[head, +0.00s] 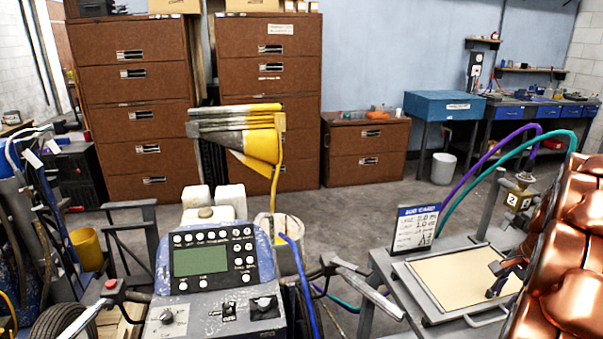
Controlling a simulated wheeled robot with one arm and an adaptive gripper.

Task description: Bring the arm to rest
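My copper-coloured arm (570,255) fills the right edge of the head view, bulky and close to the camera. It runs out of the frame, and I cannot make out my gripper's fingers. The line striper's grey-blue control panel (215,275) stands at the front, left of the arm, with a green screen, knobs and switches. The arm overlaps the right side of a grey metal cart (385,265) in the picture; whether they touch cannot be told.
The cart carries a tan-bottomed tray (455,278), a sign (416,228) and a brass valve (518,192). Purple and teal hoses (480,172) arch beside the arm. Brown cabinets (265,70) and a blue bench (445,105) line the back wall. Grey floor (350,215) is open in the middle.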

